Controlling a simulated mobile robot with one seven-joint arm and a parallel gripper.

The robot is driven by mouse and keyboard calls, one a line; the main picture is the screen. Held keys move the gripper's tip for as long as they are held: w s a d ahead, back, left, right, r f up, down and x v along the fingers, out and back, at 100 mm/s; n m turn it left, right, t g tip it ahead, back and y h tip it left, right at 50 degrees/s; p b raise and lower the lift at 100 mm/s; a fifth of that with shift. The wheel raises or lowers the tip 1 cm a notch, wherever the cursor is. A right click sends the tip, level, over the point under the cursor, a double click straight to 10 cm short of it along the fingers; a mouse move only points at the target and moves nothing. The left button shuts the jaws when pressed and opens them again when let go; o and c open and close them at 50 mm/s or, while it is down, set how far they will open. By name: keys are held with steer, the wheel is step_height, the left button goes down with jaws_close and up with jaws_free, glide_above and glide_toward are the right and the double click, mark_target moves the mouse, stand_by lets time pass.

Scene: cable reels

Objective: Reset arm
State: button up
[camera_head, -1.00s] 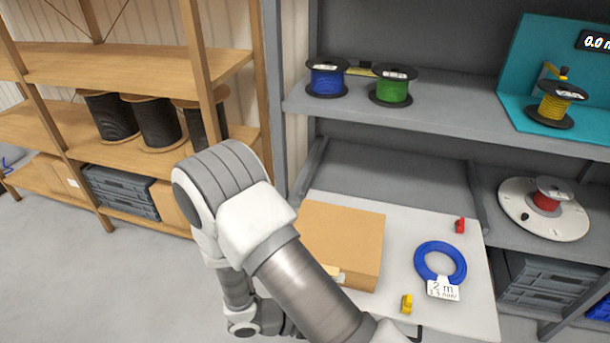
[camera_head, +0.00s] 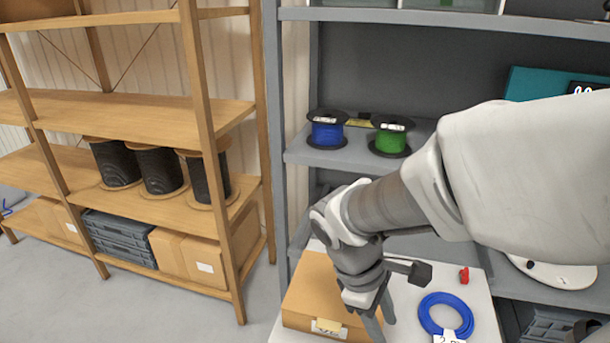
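My arm reaches in from the right side of the head view and bends down over the pull-out work surface. My gripper (camera_head: 378,322) points downward in front of the cardboard box (camera_head: 300,297), near its right side. Its fingers are small and partly seen against the box and the white surface. I see no object between them, but I cannot tell how far apart they are. The blue cable coil (camera_head: 444,316) with a white tag lies to the right of my gripper, apart from it.
A white work surface (camera_head: 403,297) carries the box, the coil and a red piece (camera_head: 464,275). Blue (camera_head: 326,132) and green (camera_head: 390,140) reels stand on the grey shelf (camera_head: 345,157) behind. A wooden rack (camera_head: 150,112) with black reels stands left. My arm hides much of the right side.

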steer(key=s+r+m+t+y+p, duration=0.2)
steer(key=r+m+p, duration=0.3)
steer(key=r, duration=0.8)
steer(key=s+d+r+m+t+y+p, duration=0.1)
steer(key=r+m+t+p, duration=0.3)
steer(key=r+p, duration=0.5)
step_height(320, 180, up, 4)
steer(key=s+m+y, duration=0.1)
steer(key=m, duration=0.1)
steer(key=shift+d+r+m, duration=0.15)
steer(key=shift+d+m, duration=0.1)
steer(key=shift+m, duration=0.05)
steer(key=shift+d, duration=0.15)
